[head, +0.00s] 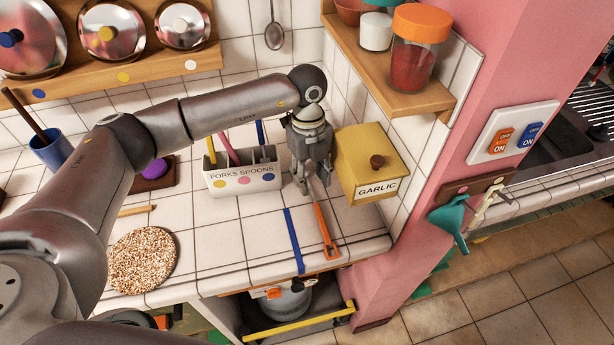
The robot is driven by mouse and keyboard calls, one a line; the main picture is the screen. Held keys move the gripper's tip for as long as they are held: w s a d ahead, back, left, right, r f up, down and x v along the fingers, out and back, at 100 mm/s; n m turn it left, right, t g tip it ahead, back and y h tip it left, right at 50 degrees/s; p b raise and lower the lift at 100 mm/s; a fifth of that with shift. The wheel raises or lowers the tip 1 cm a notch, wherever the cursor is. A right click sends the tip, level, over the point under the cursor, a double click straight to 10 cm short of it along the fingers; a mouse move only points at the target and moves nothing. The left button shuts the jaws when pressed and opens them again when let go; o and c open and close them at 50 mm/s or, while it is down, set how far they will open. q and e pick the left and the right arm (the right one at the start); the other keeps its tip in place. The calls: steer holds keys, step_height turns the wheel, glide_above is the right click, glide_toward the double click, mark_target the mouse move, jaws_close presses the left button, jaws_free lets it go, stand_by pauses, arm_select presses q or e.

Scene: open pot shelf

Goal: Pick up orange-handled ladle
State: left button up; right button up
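The orange-handled ladle (326,231) lies on the white tiled counter near its front right edge. Its orange handle points toward the front edge, and its far end runs up under my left gripper, where it is partly hidden. My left gripper (312,184) points down just above that far end, with its fingers apart on either side. I cannot tell whether the fingers touch the ladle. My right gripper is not in view.
A blue strip-like handle (293,240) lies just left of the ladle. A forks-and-spoons holder (229,184) stands left of my gripper, and a yellow garlic box (361,157) close on its right. A round speckled mat (142,261) lies at left. The shelf (437,103) overhangs at right.

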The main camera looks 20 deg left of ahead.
mark_target(313, 201)
arm_select(q)
steer(key=shift+s+d+f, duration=0.1)
steer(key=shift+f, duration=0.45)
steer(key=f, duration=0.1)
steer(key=f+p, duration=0.1)
steer(key=f, duration=0.1)
steer(key=f+p, duration=0.1)
steer(key=shift+s+d+f, duration=0.2)
steer(key=shift+s, duration=0.2)
steer(key=shift+f, duration=0.35)
steer(key=shift+c, duration=0.4)
jaws_close()
